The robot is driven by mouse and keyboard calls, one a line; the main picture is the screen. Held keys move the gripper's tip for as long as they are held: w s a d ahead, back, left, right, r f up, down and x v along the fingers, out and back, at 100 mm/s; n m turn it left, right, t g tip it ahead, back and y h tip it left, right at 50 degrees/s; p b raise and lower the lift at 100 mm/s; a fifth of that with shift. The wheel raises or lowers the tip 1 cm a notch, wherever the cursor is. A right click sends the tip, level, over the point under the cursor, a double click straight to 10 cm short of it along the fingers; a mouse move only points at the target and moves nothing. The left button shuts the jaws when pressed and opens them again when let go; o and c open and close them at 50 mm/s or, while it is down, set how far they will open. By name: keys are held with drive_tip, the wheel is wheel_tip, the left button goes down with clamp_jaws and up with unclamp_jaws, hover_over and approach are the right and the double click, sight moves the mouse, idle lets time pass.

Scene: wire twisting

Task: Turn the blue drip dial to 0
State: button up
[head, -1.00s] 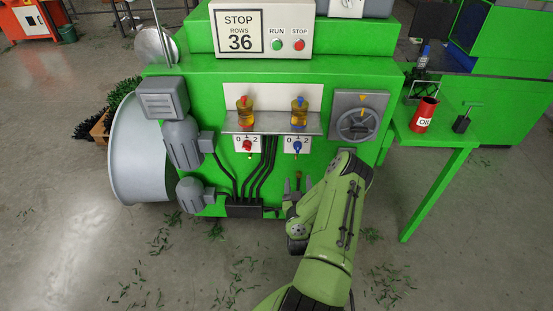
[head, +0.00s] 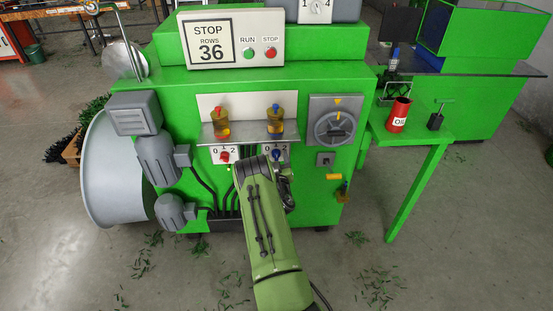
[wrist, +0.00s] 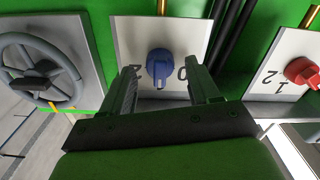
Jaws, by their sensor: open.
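The blue drip dial (wrist: 160,66) sits on a white plate (wrist: 185,25) on the green machine, and the wrist view shows the plate upside down. A 0 shows to the right of the dial and a partly covered 2 to its left. A pale mark on the dial points down the picture, between the two numbers. My gripper (wrist: 162,74) is open, with one finger on each side of the dial and gaps showing between.
A red dial (wrist: 302,72) on its own plate is to the right in the wrist view. A grey handwheel (wrist: 38,72) is to the left. Oil cups (head: 275,123) stand on a shelf above the dials. Black cables (head: 203,190) run below.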

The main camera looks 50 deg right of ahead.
drive_tip(key=shift+w+d, duration=0.15)
drive_tip(key=shift+w, duration=0.05)
drive_tip(key=shift+c, duration=0.2)
drive_tip(key=c, duration=1)
